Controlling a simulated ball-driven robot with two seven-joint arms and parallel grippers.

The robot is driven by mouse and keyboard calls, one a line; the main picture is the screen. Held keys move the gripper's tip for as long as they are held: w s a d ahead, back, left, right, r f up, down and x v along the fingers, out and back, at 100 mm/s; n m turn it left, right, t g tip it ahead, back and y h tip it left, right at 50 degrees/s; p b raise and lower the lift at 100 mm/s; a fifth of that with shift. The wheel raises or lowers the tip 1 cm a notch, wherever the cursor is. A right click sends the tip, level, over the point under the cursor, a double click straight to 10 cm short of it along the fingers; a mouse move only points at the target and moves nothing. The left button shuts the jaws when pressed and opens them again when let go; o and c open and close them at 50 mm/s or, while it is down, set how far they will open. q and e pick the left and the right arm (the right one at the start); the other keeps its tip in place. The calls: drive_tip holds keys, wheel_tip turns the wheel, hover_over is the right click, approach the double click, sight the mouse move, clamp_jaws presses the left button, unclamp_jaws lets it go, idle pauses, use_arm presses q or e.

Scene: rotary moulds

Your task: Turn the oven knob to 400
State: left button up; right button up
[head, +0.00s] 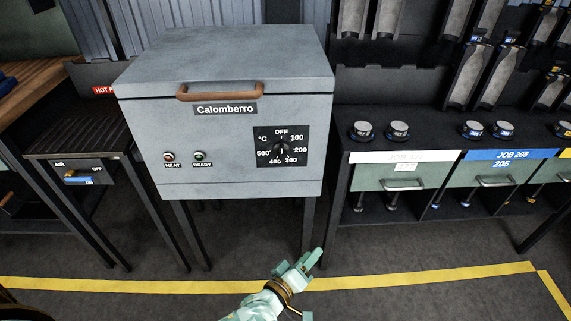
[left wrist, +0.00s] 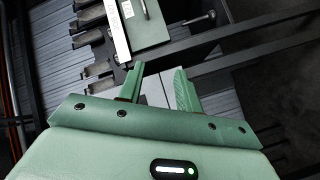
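The oven (head: 225,120) is a grey box labelled Calomberro with a wooden handle on its lid. Its black knob (head: 281,150) sits on a black dial plate (head: 262,134) at the lower right of the front, marked OFF, 100, 200, 300, 400 and 500. A small light mark on the knob seems to point up toward OFF, but it is too small to be sure. My left gripper (head: 312,262) is below and in front of the oven, well apart from the knob. In the left wrist view its two fingers (left wrist: 160,88) stand apart with nothing between them. My right gripper is not in view.
HEAT (head: 169,157) and READY (head: 200,156) lamps are on the oven front. A drawer cabinet (head: 400,176) with round moulds on top stands to the right. A dark slatted table (head: 85,135) stands to the left. The floor before the oven is clear.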

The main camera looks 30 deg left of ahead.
use_arm(q)
drive_tip(key=w+a+r+n+t+y, duration=0.1)
drive_tip(key=r+n+y, duration=0.1)
drive_tip(key=r+n, duration=0.35)
drive_tip(key=w+a+r+n+t+y+b, duration=0.1)
drive_tip(key=r+n+t+y, duration=0.15)
drive_tip(key=r+n, duration=0.35)
drive_tip(key=w+a+r+n+t+y, duration=0.1)
drive_tip(key=w+r+n+y, duration=0.15)
drive_tip(key=r+n, duration=0.4)
drive_tip(key=n+g+y, duration=0.5)
drive_tip(key=n, duration=0.9)
approach(282, 152)
drive_tip(key=b+x, duration=0.4)
drive_tip(key=x, duration=0.4)
drive_tip(key=shift+a+f, duration=0.1)
drive_tip(key=shift+w, duration=0.15)
clamp_jaws()
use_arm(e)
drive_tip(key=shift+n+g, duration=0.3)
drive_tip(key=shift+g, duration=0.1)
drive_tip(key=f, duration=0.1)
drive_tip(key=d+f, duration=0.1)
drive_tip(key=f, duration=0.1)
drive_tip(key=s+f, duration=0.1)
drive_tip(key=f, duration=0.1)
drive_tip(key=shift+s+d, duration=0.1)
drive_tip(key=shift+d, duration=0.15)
